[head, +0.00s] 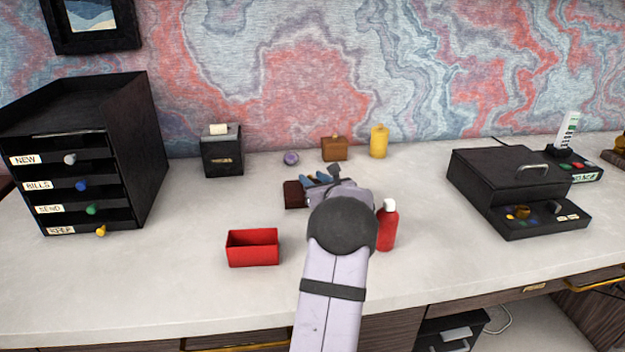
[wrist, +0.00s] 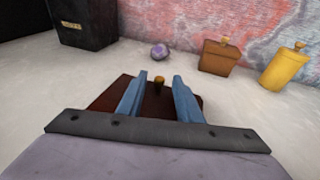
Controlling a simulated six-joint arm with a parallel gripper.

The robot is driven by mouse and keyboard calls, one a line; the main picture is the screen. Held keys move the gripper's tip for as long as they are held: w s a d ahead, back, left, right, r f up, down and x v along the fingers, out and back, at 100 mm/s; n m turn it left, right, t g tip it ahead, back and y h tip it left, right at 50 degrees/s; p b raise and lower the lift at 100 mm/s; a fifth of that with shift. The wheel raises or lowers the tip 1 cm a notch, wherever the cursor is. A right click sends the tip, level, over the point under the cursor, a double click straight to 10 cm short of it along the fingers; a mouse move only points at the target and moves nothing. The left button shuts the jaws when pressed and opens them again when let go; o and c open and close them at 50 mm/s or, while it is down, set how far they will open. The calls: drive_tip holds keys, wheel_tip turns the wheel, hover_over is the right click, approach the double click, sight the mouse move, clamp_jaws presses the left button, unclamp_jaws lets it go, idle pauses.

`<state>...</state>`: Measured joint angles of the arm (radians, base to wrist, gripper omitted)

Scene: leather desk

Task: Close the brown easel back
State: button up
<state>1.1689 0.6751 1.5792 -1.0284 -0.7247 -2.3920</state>
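A dark brown flat piece (head: 293,195), which looks like the easel back, is on the desk in front of my gripper, mostly hidden by it in the head view. In the wrist view the brown piece (wrist: 108,96) spreads under and beside my fingers, with a small brass-coloured knob (wrist: 158,82) at its far edge. My gripper (head: 316,180) has its blue fingers apart. In the wrist view my gripper (wrist: 160,80) is open, with the knob showing between the fingertips and a gap on each side. I cannot tell how far the piece is tilted.
A red bottle (head: 387,228) stands close to my gripper's right, and a red tray (head: 252,248) is at front left. Behind are a purple round object (head: 291,158), a brown box (head: 334,149) and a yellow bottle (head: 378,142). Black drawers (head: 140,150) and a black case (head: 500,185) flank the space.

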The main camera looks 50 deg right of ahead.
drive_tip(key=shift+b+v, duration=0.35)
drive_tip(key=shift+v, duration=3)
